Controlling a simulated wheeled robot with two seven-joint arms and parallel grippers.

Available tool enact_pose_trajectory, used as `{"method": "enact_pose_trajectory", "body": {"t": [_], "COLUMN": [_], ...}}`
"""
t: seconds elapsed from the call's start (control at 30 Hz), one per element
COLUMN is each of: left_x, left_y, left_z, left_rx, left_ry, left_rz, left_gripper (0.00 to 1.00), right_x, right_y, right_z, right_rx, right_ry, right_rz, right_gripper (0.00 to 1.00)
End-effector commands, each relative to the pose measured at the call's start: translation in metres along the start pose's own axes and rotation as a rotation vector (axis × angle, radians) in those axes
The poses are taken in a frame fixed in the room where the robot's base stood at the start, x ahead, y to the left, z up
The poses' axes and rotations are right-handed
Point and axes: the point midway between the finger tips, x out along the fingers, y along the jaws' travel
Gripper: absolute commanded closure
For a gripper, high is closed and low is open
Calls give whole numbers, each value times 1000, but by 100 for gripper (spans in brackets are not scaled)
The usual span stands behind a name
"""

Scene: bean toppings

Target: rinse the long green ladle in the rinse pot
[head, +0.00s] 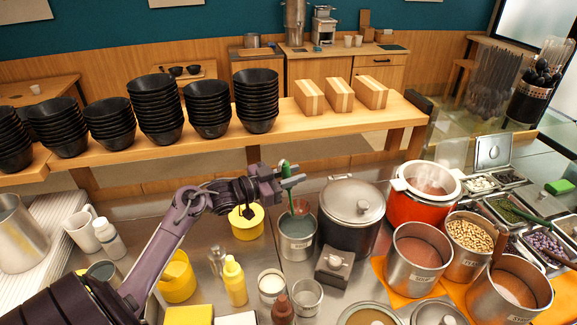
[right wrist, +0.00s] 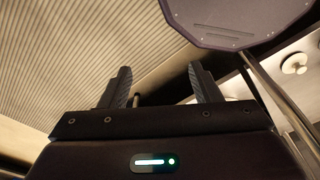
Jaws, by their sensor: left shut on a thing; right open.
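The long green ladle (head: 290,199) is upright in the head view, its handle gripped near the top. My left gripper (head: 288,180) is shut on it, above a steel pot of greyish liquid (head: 297,247), which looks like the rinse pot. The ladle's lower end reaches down to the pot's opening; a reddish-brown patch shows there, and I cannot tell whether the end touches the liquid. My right gripper (right wrist: 160,82) is open and empty in the right wrist view, its fingers pointing up toward the ceiling. It does not show in the head view.
A dark lidded pot (head: 351,238) stands close right of the rinse pot, with a red cooker (head: 418,208) beyond. A yellow container (head: 246,222) is close left. A yellow bottle (head: 235,283) and small cups stand in front. A wooden shelf (head: 330,119) with black bowls runs behind.

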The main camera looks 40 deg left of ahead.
Motion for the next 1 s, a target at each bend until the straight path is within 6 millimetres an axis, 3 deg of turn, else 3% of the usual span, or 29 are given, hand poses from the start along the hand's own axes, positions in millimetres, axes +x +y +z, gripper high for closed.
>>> {"method": "enact_pose_trajectory", "body": {"t": [0.3,0.47,0.7,1.0], "left_x": [0,1,1,1], "left_y": [3,5,8,12], "left_z": [23,41,67,100], "left_rx": [-1,0,0,-1], "left_ry": [1,1,1,1], "left_rz": [0,0,0,0], "left_gripper": [100,100,100,100], "right_x": [19,36,61,91], "right_y": [18,16,1,3], "right_z": [45,42,17,30], "right_rx": [0,0,4,0], "right_ry": [-60,-53,-12,-25], "right_rz": [23,21,2,5], "right_gripper": [43,43,43,43]}}
